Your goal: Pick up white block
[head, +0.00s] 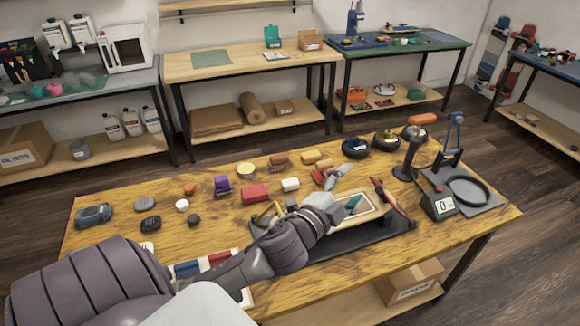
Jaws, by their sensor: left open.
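A small white block (290,184) lies on the wooden workbench, right of a red block (254,192). My left arm reaches in from the lower left. My left gripper (330,207) is open over the tray area, in front of and to the right of the white block, apart from it. The arm and gripper hide part of the tray and the dark mat. My right gripper is not in view.
A shallow tray (374,211) with a teal piece (353,203) lies beside my gripper on a dark mat (350,239). Purple, brown and yellow items stand around the block. A scale (440,206) and stand are at the right.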

